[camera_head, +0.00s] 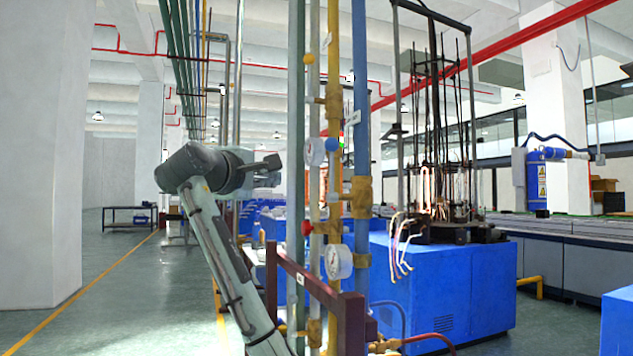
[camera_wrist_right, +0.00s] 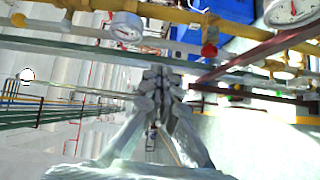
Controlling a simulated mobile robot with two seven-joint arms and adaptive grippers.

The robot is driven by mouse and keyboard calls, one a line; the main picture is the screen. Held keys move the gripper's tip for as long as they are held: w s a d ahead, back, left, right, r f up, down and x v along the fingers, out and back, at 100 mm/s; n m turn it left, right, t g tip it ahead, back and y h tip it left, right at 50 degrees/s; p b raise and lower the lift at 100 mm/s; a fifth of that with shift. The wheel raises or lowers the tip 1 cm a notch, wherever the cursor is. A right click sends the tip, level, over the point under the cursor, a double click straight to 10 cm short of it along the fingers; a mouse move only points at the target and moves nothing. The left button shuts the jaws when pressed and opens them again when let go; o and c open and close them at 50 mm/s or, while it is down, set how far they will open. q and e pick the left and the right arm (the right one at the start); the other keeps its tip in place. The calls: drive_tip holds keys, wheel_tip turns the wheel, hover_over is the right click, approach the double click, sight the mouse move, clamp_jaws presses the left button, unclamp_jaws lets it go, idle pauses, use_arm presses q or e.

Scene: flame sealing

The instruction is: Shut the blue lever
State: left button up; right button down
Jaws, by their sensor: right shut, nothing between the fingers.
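The blue lever shows as a small round blue knob (camera_head: 331,144) on the upright pipes, just above and right of the upper gauge. I cannot make out its exact position, open or shut. My right gripper (camera_head: 272,165) is left of the pipes, a little lower than the knob in the picture and apart from it. It is shut and empty; its closed fingers also show in the wrist view (camera_wrist_right: 163,76). I cannot pick out the blue knob in the wrist view. My left gripper is not in view.
A red knob (camera_head: 307,228) and a yellow knob (camera_head: 308,58) sit on the same pipes. Two gauges (camera_head: 315,152) (camera_head: 338,261) stick out there. A dark red frame (camera_head: 312,285) stands low in front. Blue machines (camera_head: 440,285) stand right. Open floor lies left.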

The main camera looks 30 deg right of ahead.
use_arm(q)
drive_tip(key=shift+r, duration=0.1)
use_arm(e)
drive_tip(key=s+r+m+h, duration=0.1)
drive_tip(key=s+r, duration=0.3)
drive_tip(key=r, duration=0.3)
drive_tip(key=shift+g, duration=0.4)
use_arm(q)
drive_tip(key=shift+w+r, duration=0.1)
use_arm(e)
drive_tip(key=shift+w+d, duration=0.1)
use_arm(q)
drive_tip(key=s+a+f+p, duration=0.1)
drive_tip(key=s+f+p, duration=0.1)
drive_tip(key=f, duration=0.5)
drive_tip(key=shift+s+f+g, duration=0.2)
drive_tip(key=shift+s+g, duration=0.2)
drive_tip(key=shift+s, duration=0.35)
use_arm(e)
hover_over(332, 170)
drive_tip(key=w+a, duration=0.2)
drive_tip(key=a, duration=0.1)
drive_tip(key=shift+d+r, duration=0.1)
drive_tip(key=shift+d, duration=0.1)
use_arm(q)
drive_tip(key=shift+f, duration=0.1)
